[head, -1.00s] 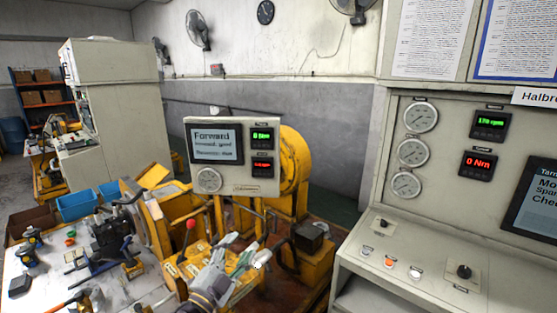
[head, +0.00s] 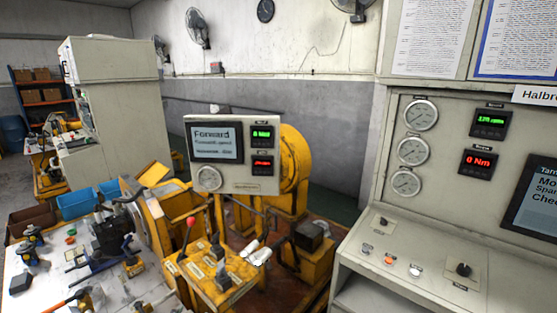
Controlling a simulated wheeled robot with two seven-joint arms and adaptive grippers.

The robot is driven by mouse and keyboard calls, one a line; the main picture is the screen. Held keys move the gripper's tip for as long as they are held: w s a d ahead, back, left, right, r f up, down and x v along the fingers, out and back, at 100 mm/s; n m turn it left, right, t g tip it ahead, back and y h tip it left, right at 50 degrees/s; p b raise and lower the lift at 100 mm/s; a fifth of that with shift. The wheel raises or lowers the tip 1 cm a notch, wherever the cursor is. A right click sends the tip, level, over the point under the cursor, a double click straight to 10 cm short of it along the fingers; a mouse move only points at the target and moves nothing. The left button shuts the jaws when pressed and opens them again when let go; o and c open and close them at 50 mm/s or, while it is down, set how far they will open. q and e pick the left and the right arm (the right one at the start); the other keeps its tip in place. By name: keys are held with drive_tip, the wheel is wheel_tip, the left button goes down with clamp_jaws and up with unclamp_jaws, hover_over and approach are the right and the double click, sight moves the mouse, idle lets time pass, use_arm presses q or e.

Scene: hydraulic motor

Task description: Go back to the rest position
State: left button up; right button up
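Neither of my grippers shows in the head view. The yellow motor test stand (head: 215,285) is in the middle, with a red-knobbed lever (head: 191,222) standing upright on its left side. Two pale handles (head: 259,251) stick out at the right of its control block, with nothing of mine touching them. The display panel (head: 231,155) above reads "Forward", with a green readout and a red readout beside it.
A workbench (head: 30,295) with tools and blue bins (head: 78,203) is at left. A grey console (head: 415,260) with gauges, knobs and buttons stands at right; its red readout shows 0 Nm. A tall grey cabinet (head: 105,110) is at back left.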

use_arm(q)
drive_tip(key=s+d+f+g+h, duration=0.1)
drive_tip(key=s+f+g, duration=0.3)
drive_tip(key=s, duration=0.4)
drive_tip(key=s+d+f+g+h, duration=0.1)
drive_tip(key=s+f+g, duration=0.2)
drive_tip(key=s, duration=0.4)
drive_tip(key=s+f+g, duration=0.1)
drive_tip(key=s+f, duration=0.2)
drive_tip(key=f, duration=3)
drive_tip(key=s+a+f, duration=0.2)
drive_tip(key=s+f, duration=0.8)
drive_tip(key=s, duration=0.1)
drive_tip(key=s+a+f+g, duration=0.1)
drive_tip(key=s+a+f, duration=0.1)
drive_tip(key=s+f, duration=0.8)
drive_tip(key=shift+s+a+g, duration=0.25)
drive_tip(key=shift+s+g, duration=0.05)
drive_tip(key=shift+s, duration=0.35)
